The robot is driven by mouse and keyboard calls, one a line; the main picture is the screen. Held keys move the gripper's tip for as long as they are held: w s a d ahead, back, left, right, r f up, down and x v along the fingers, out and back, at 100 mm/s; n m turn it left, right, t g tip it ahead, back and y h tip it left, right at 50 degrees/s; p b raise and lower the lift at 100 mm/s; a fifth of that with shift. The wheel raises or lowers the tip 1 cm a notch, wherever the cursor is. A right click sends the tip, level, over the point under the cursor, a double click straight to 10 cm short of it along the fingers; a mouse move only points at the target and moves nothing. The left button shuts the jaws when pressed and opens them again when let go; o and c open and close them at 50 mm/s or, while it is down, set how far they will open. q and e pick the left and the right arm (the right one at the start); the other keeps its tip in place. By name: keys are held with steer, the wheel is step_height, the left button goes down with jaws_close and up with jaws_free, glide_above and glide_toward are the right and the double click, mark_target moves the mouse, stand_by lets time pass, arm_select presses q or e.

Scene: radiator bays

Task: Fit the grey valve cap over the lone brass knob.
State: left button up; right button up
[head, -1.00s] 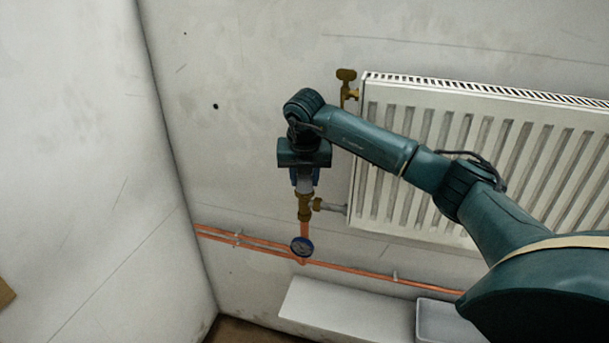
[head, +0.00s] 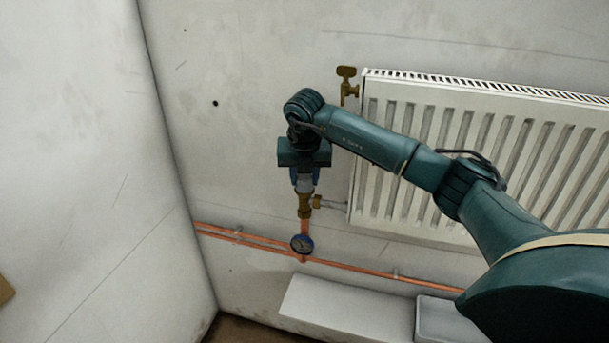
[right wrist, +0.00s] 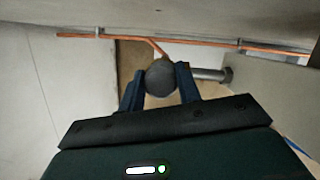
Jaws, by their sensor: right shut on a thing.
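My right gripper (head: 305,184) is shut on the grey valve cap (head: 305,185), which shows pale between the blue fingers in the head view. In the right wrist view the cap (right wrist: 160,79) is a dark grey disc between the two fingers. The brass valve (head: 305,206) stands upright on a copper pipe directly below the cap, beside the radiator's lower left corner. The cap's lower edge appears to meet the top of the brass. The knob is hidden, so I cannot tell how far the cap sits over it. My left gripper is out of view.
The white radiator (head: 480,165) is right of the valve, with another brass valve (head: 346,85) at its upper left corner. A round gauge (head: 302,244) and copper pipes (head: 365,270) run below. A white ledge (head: 345,309) and a grey tray (head: 440,320) lie lower down.

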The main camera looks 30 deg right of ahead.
steer(key=o, duration=1)
steer(key=shift+o, duration=0.4)
steer(key=o, duration=0.4)
steer(key=shift+r+p, duration=1.75)
steer(key=shift+r, duration=0.7)
